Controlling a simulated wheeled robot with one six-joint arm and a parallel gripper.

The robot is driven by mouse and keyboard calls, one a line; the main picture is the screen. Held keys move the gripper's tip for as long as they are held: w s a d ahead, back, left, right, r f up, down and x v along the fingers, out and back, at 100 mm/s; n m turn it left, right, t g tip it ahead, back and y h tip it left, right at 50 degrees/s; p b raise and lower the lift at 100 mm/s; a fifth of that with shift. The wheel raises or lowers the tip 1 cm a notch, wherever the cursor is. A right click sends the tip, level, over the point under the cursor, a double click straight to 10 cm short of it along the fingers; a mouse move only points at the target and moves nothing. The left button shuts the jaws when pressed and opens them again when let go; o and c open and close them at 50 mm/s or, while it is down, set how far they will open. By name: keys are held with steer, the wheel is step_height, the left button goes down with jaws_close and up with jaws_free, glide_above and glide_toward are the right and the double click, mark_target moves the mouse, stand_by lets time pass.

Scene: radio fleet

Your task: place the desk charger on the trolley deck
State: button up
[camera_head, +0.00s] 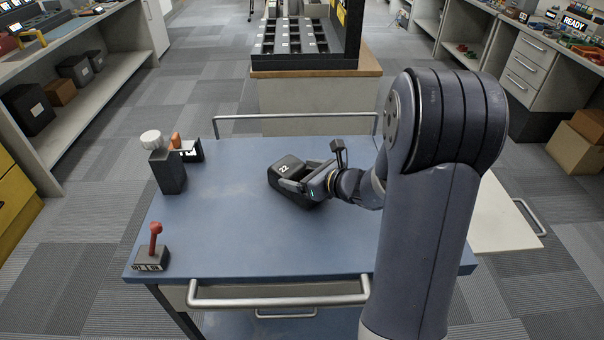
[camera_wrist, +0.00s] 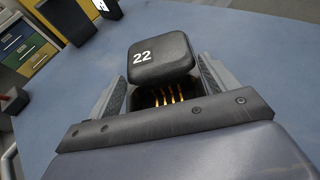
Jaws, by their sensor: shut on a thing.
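The desk charger, a black block marked 22 (camera_head: 284,168), is on the blue trolley deck (camera_head: 230,235), right of the deck's middle. It also shows in the wrist view (camera_wrist: 160,58), with gold contacts in a slot between the fingers. My gripper (camera_head: 308,187) reaches in from the right and is shut on the charger; in the wrist view a finger (camera_wrist: 212,80) lies along each side. The charger appears to be at deck level, but its underside is hidden, so I cannot tell whether it touches.
On the deck's left stand a dark box with a white knob (camera_head: 168,170), a small holder with an orange piece (camera_head: 192,150) and a red-knobbed lever (camera_head: 153,248). The deck's front middle is clear. A counter with a compartmented rack (camera_head: 300,38) stands behind.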

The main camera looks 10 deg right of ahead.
steer(key=shift+f, duration=0.15)
steer(key=o, duration=1.1)
steer(key=shift+r, duration=0.2)
steer(key=p+v, duration=0.1)
steer(key=v, duration=1.1)
